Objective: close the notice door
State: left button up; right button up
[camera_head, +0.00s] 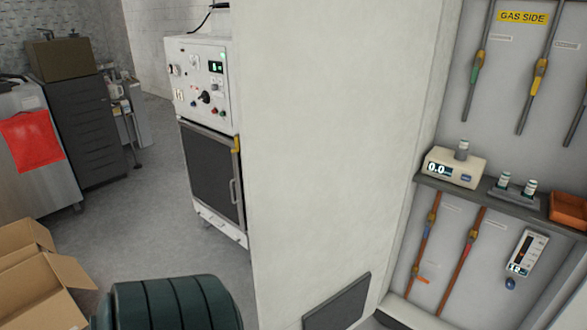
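No door in view is clearly marked as the notice door, and I cannot tell which one it is. A white cabinet with a control panel (200,85) stands behind the pale wall's left edge. Its dark-windowed front door (213,178) has a vertical handle and a yellow piece near its top right corner. This door looks shut. A red sheet (32,140) is on a grey cabinet (30,185) at the far left; any writing on it is too small to read. Neither of my grippers is in view.
A pale wall (335,150) fills the middle. Right of it, a recess has pipes, a shelf (485,200) with a scale (455,167), and a "GAS SIDE" label (522,16). A dark green ribbed drum (175,303) and open cardboard box (40,280) stand in front. Grey floor (140,215) is clear between.

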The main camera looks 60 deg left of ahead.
aim_at(330, 94)
jog(key=k+j, duration=0.1)
jog(key=j, duration=0.3)
jog(key=k+j+z, duration=0.1)
jog(key=j, duration=0.25)
jog(key=k+j, duration=0.15)
jog(key=j, duration=0.25)
jog(key=k+j, duration=0.1)
jog(key=j, duration=0.25)
jog(key=k+j+z, duration=0.1)
jog(key=j, duration=0.3)
jog(key=k+j, duration=0.15)
jog(key=j, duration=0.2)
jog(key=z, duration=0.05)
